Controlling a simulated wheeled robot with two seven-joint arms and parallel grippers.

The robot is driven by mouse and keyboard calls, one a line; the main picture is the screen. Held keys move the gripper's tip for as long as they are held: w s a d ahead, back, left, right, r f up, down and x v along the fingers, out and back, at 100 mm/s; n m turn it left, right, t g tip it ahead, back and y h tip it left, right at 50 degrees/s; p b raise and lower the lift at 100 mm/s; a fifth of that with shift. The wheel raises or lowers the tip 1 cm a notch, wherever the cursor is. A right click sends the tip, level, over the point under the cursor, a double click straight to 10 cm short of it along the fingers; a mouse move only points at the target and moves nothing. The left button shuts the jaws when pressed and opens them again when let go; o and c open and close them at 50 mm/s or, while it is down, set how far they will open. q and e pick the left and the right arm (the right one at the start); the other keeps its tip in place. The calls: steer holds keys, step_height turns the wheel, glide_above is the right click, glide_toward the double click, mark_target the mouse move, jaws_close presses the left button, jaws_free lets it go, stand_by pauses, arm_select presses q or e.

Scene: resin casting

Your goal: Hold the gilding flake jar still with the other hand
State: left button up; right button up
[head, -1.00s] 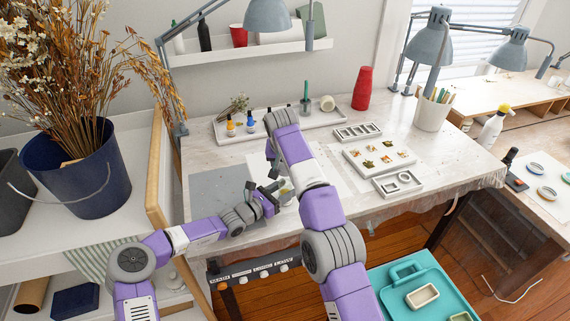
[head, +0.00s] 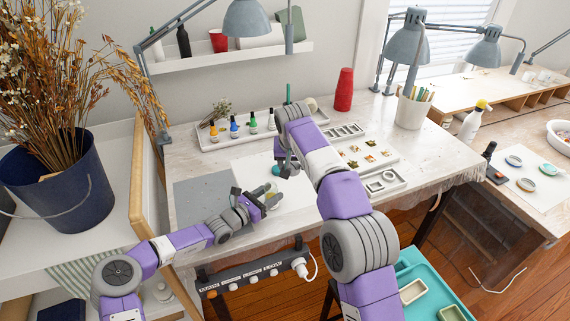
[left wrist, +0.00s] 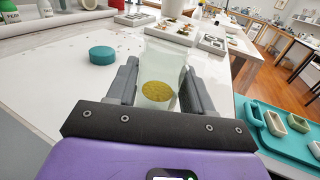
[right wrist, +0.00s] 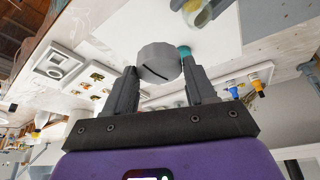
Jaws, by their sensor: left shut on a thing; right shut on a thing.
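The gilding flake jar is a clear, tapered jar with gold flakes (left wrist: 157,92) inside, seen in the left wrist view. My left gripper (head: 266,202) is shut around its sides and holds it upright over the white sheet. The jar also shows at the top edge of the right wrist view (right wrist: 203,12). A round teal lid (left wrist: 102,55) lies on the sheet to the left of the jar, apart from it. My right gripper (right wrist: 164,78) is shut on a grey, faceted round piece (right wrist: 158,60) with a dark slot in its face. I cannot tell what that piece is.
A white tray with small colored bottles (head: 253,122) stands behind the sheet. White molds with gold-flaked pieces (head: 371,157) lie to the right. A red cup stack (head: 344,90) and a pen cup (head: 411,112) stand farther back. A grey mat (head: 203,198) lies at left.

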arm_select(q)
steer(key=shift+f, duration=0.25)
steer(key=shift+a, duration=0.1)
steer(key=o, duration=1.1)
steer(key=shift+c, duration=0.2)
steer(key=shift+o, duration=0.9)
steer(key=shift+r, duration=0.15)
